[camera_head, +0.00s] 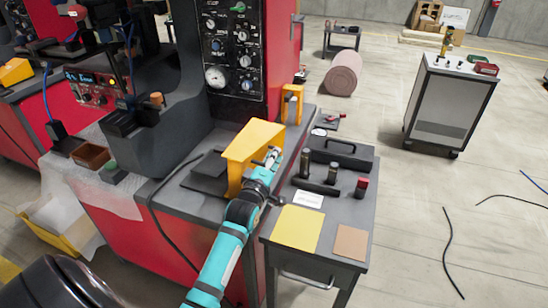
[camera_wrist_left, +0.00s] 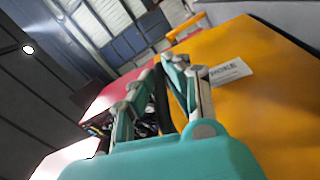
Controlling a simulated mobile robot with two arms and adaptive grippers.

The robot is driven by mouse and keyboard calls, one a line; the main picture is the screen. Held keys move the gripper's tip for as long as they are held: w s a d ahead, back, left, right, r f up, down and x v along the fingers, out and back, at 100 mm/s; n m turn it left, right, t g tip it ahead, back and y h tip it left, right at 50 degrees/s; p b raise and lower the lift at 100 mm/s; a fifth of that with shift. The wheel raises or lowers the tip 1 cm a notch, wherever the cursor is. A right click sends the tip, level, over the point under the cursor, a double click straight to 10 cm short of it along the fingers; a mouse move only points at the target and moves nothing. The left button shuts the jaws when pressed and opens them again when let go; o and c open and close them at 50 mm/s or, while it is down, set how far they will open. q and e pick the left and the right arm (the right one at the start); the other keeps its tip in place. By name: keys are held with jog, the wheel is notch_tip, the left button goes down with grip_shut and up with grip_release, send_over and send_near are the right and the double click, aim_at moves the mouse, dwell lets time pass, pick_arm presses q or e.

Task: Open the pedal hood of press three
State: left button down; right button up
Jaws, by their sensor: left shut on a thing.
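The yellow pedal hood (camera_head: 246,143) stands on the dark base of the red press (camera_head: 291,40), over a dark pedal plate (camera_head: 205,176). My left gripper (camera_head: 272,157) is at the hood's right side, its teal arm reaching up from below. In the left wrist view, the hood's yellow face (camera_wrist_left: 262,90) with a white label fills the right side, and the gripper fingers (camera_wrist_left: 155,88) are close together at its edge. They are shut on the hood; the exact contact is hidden. My right gripper is not in view.
A grey side table (camera_head: 368,212) with dark cylinders, a black tray and yellow and tan sheets stands right of the arm. A second yellow guard (camera_head: 292,103) is behind the hood. A cabinet (camera_head: 447,105) stands far right. Black cables lie on the open floor.

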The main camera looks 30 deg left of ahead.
aim_at(258, 146)
pick_arm(q)
jog(key=shift+a+r+p, duration=0.2)
jog(key=shift+r+p, duration=0.15)
jog(key=shift+p, duration=0.1)
jog(key=a+r+n+p, duration=0.1)
jog(key=a, duration=0.1)
jog(key=s+a+r+n+p, duration=0.1)
jog(key=n+p, duration=0.1)
jog(key=shift+a+r, duration=0.4)
jog(key=shift+s+a+n+p, duration=0.1)
jog(key=shift+a+n+p, duration=0.1)
jog(key=shift+n+p, duration=0.1)
jog(key=c, duration=1.4)
grip_release()
jog(key=v, duration=1.2)
jog(key=shift+d+r, duration=0.1)
jog(key=shift+d, duration=0.1)
